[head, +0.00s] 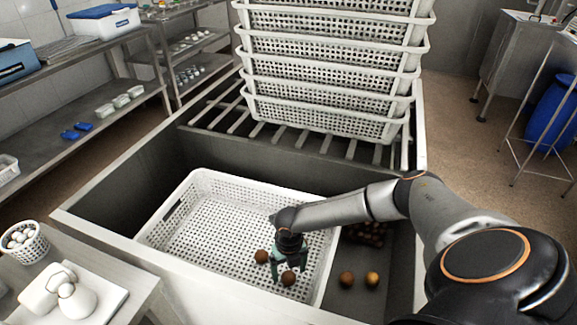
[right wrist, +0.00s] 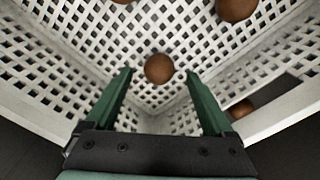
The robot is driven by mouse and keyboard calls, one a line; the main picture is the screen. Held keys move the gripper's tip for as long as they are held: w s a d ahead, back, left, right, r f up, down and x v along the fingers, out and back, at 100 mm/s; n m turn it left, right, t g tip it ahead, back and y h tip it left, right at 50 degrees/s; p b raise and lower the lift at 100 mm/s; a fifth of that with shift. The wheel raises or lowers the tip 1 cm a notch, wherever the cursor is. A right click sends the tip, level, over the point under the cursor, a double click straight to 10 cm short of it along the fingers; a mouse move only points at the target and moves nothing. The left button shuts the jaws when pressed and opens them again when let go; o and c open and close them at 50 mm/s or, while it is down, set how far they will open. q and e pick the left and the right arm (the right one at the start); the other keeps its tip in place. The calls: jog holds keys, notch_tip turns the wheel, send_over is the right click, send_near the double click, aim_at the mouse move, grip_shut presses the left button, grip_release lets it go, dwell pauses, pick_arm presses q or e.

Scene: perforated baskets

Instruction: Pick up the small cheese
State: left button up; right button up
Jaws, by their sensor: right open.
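Round brown balls, which look like the small cheeses, lie in and beside a white perforated basket. In the head view one cheese (head: 262,256) lies in the basket left of my right gripper (head: 290,270), and another cheese (head: 288,278) is at its fingers. In the right wrist view my right gripper (right wrist: 159,75) is open with green fingers apart. One cheese (right wrist: 159,68) shows between the fingertips, with visible gaps to both fingers. Another cheese (right wrist: 236,8) is at the top edge. My left gripper is not in view.
The white basket (head: 185,205) sits in a grey trough; its left part is empty. More brown balls (head: 346,279) lie right of it. Stacked white baskets (head: 330,90) stand behind on a rack. A side table (head: 120,275) with white items is at left.

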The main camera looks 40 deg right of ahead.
jog(key=shift+f, duration=0.95)
jog(key=shift+c, duration=0.2)
grip_shut()
